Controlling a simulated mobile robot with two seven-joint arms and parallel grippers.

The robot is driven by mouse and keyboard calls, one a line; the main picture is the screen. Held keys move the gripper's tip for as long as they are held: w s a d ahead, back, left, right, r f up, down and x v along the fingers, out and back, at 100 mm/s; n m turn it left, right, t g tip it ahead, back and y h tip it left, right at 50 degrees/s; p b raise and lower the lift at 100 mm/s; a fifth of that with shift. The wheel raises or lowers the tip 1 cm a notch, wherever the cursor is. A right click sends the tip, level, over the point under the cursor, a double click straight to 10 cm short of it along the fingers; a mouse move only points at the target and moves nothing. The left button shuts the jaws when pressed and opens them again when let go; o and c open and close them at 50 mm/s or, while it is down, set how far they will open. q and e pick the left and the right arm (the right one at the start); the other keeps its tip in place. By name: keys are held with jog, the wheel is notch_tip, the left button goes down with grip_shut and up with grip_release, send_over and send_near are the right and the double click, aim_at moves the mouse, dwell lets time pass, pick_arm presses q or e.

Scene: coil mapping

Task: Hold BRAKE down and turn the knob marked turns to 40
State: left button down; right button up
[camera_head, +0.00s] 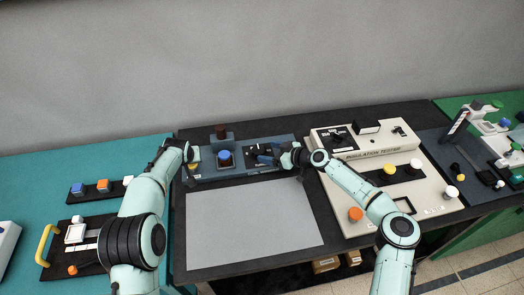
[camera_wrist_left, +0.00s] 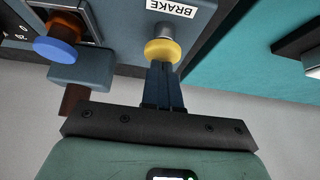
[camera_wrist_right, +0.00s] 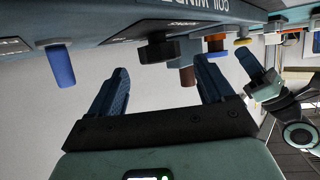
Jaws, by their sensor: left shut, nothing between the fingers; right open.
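The yellow BRAKE button (camera_wrist_left: 163,50) sits at the end of the grey coil winder panel (camera_head: 240,172). My left gripper (camera_wrist_left: 163,66) is shut with its fingertips at the button's face, apparently touching it; how far the button is pressed I cannot tell. A black knob (camera_wrist_right: 157,48) stands out from the panel in the right wrist view, with small lettering beside it too unclear to read. My right gripper (camera_wrist_right: 160,64) is open, with its fingers apart on either side of the line to that knob. The knob is just beyond the fingertips. The knob's scale is hidden.
A blue knob (camera_head: 224,155) stands between my grippers. A bare grey mat (camera_head: 250,225) lies in front of the winder. An insulation tester (camera_head: 400,165) stands to the right, and teal worktop (camera_head: 40,180) to the left.

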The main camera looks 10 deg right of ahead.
aim_at(260, 152)
pick_arm(q)
jog(key=shift+f, duration=0.1)
pick_arm(e)
jog(key=shift+x, duration=2.1)
jog(key=shift+c, duration=0.3)
jog(key=c, duration=1)
pick_arm(q)
jog(key=shift+s, duration=0.1)
pick_arm(e)
jog(key=shift+s+a+r+m+t+h, duration=0.1)
jog(key=shift+a+m+t+h, duration=0.05)
jog(key=shift+m+t+h, duration=0.2)
pick_arm(q)
jog(key=shift+d, duration=0.15)
pick_arm(e)
jog(key=shift+s+a+m+t+h, duration=0.1)
jog(key=shift+a+m+t+h, duration=0.25)
jog(key=shift+m+h, duration=0.35)
jog(key=shift+s+a+m+t+h, duration=0.1)
jog(key=shift+m+t+h, duration=0.3)
jog(key=shift+m+h, duration=0.25)
jog(key=shift+d+f+m+h, duration=0.1)
jog(key=shift+f+m+h, duration=0.1)
jog(key=shift+m+h, duration=0.2)
jog(key=shift+t, duration=0.3)
jog(key=shift+d, duration=0.1)
